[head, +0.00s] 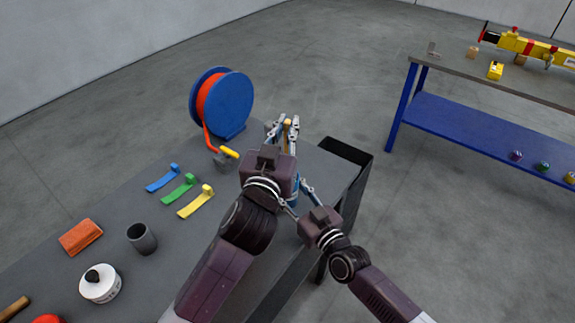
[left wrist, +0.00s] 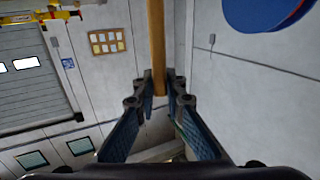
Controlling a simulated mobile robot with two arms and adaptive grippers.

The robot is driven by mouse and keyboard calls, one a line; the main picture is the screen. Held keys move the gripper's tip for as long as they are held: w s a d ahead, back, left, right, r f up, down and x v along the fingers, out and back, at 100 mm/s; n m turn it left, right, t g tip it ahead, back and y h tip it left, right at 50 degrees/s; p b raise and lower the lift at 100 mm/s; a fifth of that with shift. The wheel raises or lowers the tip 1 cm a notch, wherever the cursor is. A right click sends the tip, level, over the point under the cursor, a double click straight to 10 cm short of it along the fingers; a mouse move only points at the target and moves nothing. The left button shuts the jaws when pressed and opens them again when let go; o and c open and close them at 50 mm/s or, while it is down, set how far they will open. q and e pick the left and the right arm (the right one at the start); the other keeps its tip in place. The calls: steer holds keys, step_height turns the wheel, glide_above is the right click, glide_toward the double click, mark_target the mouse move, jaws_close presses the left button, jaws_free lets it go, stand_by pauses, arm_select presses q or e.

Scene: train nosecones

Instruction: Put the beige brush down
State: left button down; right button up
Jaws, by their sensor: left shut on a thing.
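My left gripper (head: 283,128) is over the far right end of the grey workbench (head: 325,165), shut on the beige brush (head: 288,123). In the left wrist view the brush's straight wooden handle (left wrist: 158,45) stands upright between the two fingertips (left wrist: 160,82). The brush's head is not seen, and I cannot tell whether the brush touches anything below. My right gripper (head: 294,202) is just below the left one in the head view, its fingers partly hidden behind my left wrist. Whether it is open or shut does not show.
A blue reel with orange hose (head: 225,105) stands behind the left gripper. Blue (head: 163,178), green (head: 179,187) and yellow (head: 196,201) strips, a grey cup (head: 141,238) and a white round container (head: 100,284) lie leftward. A black bin (head: 347,152) adjoins the bench's right end.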

arm_select(q)
step_height(320, 180, down, 11)
steer(key=shift+f, duration=0.2)
steer(key=shift+f, duration=0.1)
steer(key=c, duration=2.5)
jaws_free()
steer(key=o, duration=0.5)
steer(key=v, duration=1.2)
